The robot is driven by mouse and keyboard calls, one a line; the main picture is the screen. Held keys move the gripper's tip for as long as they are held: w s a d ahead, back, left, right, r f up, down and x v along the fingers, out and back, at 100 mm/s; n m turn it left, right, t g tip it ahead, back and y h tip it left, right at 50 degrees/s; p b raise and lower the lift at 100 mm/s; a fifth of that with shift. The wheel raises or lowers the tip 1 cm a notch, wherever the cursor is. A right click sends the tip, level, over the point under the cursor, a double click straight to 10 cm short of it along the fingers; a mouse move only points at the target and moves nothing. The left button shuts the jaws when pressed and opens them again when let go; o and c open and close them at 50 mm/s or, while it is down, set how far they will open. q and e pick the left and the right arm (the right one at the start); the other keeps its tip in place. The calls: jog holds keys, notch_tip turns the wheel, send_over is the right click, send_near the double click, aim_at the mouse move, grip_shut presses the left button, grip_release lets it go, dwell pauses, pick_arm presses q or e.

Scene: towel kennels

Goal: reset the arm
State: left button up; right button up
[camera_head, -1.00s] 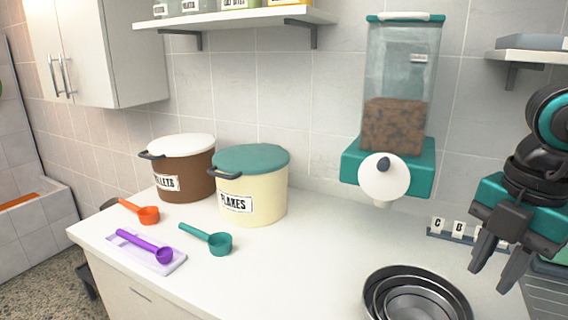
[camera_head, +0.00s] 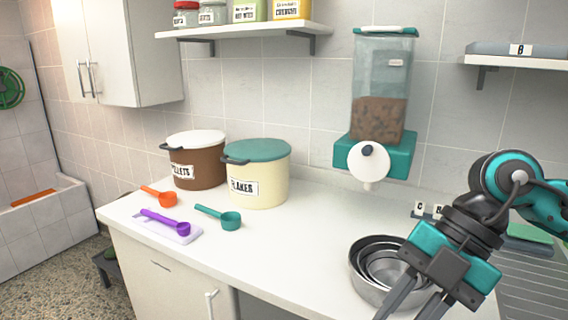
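My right gripper (camera_head: 412,304) shows at the lower right of the head view, in front of and above the counter's right part. Its two fingers point down and left, with a gap between them and nothing seen in it. The fingertips run off the bottom edge. The fingers overlap the right side of the nested metal bowls (camera_head: 362,284) in the picture; I cannot tell that they touch. My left gripper is not in view.
On the counter (camera_head: 290,235) stand a brown bin (camera_head: 205,178), a cream bin (camera_head: 262,190), and orange (camera_head: 166,199), purple (camera_head: 182,228) and teal (camera_head: 230,221) scoops. A kibble dispenser (camera_head: 374,155) hangs on the wall. The counter's middle is clear.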

jog(key=w+a+r+m+t+y, duration=0.2)
jog(key=a+r+t+y, duration=0.1)
jog(key=a+y, duration=1.1)
jog(key=w+d+f+m+t+h, duration=0.4)
jog(key=f+m+t, duration=0.2)
jog(key=m+t, duration=0.2)
jog(key=w+d+f+m+t+h, duration=0.35)
jog(key=f+m+t, duration=0.25)
jog(key=m+t, duration=0.25)
jog(key=s+d+f+m+g+h, duration=0.3)
jog(key=s+d+f+h, duration=0.1)
jog(key=f, duration=0.8)
jog(key=s+d+f+m+g+h, duration=0.3)
jog(key=s+f+h, duration=0.4)
jog(key=f, duration=0.5)
jog(key=shift+s+d+f+m+g, duration=0.15)
jog(key=shift+s+d+m+g, duration=0.25)
jog(key=shift+s+d, duration=0.5)
jog(key=shift+s+a, duration=0.15)
jog(key=shift+a, duration=0.05)
